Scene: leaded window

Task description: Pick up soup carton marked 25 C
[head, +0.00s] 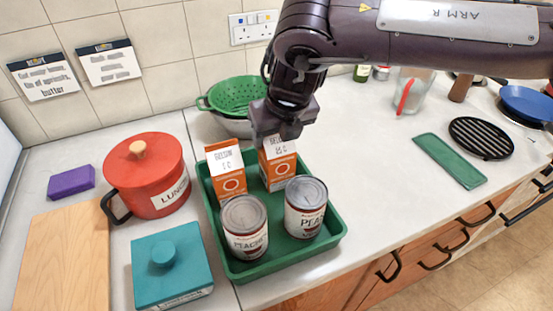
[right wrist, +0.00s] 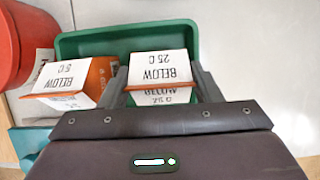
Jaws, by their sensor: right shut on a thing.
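The soup carton marked 25 C (head: 277,174), orange with a white top, is upright at the back right of the green tray. My right gripper (head: 284,134) is above it, shut on its top. In the right wrist view, my right gripper's fingers (right wrist: 161,88) lie on both sides of the carton (right wrist: 160,66), whose label reads "BELOW 25 C". My left gripper is not in view.
The green tray (head: 334,232) also holds two peach cans (head: 245,228) (head: 305,208) in front of the cartons. A red pot (head: 146,172) and a teal box (head: 172,264) stand left. A green colander (head: 238,96) is behind.

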